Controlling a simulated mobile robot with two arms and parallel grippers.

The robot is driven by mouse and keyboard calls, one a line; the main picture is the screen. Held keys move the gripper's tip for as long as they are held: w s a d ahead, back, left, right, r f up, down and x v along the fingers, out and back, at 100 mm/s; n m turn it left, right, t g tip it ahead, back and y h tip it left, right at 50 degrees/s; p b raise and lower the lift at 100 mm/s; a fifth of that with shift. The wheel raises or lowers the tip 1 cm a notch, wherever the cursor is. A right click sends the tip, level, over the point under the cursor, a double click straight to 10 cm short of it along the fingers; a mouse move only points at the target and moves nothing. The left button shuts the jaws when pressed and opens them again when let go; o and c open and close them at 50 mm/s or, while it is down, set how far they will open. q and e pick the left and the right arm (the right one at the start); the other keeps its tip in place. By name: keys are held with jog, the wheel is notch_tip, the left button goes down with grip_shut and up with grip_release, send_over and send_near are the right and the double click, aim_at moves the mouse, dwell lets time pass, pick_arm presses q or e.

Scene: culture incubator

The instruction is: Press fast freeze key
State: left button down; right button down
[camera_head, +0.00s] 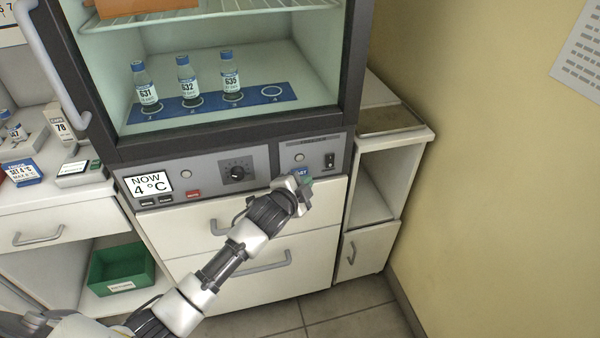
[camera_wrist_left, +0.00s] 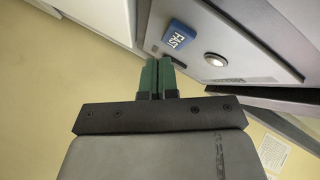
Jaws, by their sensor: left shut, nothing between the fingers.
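The fast freeze key is a small blue key marked FAST (camera_head: 299,172) on the grey control panel (camera_head: 318,157) below the fridge window. In the head view my gripper partly covers it. In the left wrist view the blue key (camera_wrist_left: 179,36) shows whole, just beyond the fingertips and slightly right of them, with a gap between. My left gripper (camera_head: 306,184) is in front of the panel's lower edge. Its green fingers (camera_wrist_left: 157,62) are shut together with nothing between them. My right gripper is not in view.
A round light (camera_wrist_left: 215,60) sits beside the key, and a black rocker switch (camera_head: 330,161) is right of it. A dial (camera_head: 237,172) and a display reading 4 °C (camera_head: 149,184) are to the left. Drawer handles (camera_head: 262,260) stick out below. Bottles stand inside the fridge.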

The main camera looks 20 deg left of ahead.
pick_arm(q)
jog(key=shift+w+a, duration=0.2)
jog(key=shift+w, duration=0.15)
jog(key=shift+w+a, duration=0.2)
jog(key=shift+w, duration=0.1)
dwell(1.0)
jog(key=shift+s+p, duration=0.1)
jog(key=shift+p, duration=0.25)
jog(key=shift+s+d+p, duration=0.4)
jog(key=shift+s, duration=0.15)
jog(key=s+d+p, duration=0.1)
jog(key=s, duration=0.1)
jog(key=s+d+p, duration=0.1)
jog(key=s+d, duration=0.1)
jog(key=shift+s, duration=0.1)
